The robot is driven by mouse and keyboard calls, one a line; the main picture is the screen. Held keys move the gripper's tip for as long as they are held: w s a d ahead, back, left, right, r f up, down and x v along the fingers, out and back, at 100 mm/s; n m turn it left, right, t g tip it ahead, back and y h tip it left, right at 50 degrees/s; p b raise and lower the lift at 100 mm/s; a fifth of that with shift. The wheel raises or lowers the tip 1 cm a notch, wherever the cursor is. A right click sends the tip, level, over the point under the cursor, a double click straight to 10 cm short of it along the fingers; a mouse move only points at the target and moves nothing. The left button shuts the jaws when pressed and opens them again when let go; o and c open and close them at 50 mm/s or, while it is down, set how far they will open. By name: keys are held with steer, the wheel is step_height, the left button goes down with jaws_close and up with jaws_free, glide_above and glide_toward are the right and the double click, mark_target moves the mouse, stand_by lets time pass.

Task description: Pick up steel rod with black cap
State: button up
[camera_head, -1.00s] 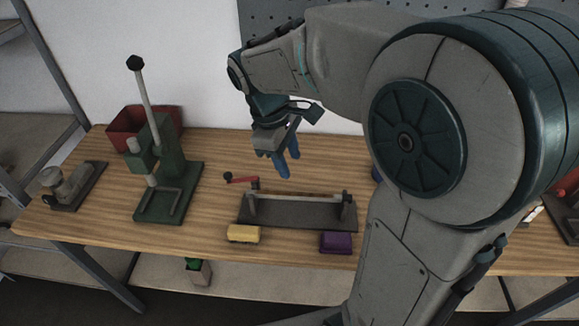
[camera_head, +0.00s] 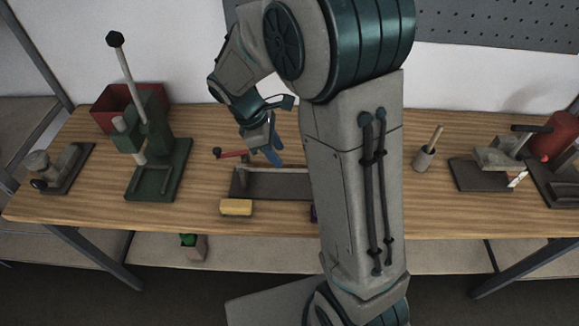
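A pale steel rod with a black cap (camera_head: 124,70) rises from the green press (camera_head: 158,170) at the left of the bench. It leans slightly, with the cap at its top end. My gripper (camera_head: 270,151) has blue fingers and points down, well to the right of the rod and lower in the picture. It is above or just behind the grey long-based fixture (camera_head: 268,183), near a red-knobbed crank (camera_head: 232,154). I see nothing held in the fingers, but the gap between them is not clear. My arm hides the middle of the bench.
A red bin (camera_head: 108,105) stands behind the press. A small clamp device (camera_head: 62,168) is at the far left. A cup with a wooden handle (camera_head: 424,158) and a red-cylinder machine (camera_head: 556,135) stand to the right.

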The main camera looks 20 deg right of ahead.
mark_target(286, 166)
steer(key=p+x, duration=0.1)
steer(key=x, duration=0.4)
steer(key=shift+w+a+f, duration=0.1)
steer(key=shift+w, duration=0.05)
jaws_close()
steer(key=shift+r, duration=0.65)
step_height(286, 166, up, 3)
steer(key=shift+w+f+b, duration=0.1)
steer(key=shift+f+b, duration=0.1)
steer(key=shift+b, duration=0.2)
steer(key=s+d+r+b, duration=0.2)
steer(key=d+r, duration=0.5)
steer(key=d, duration=0.4)
steer(key=shift+s, duration=0.75)
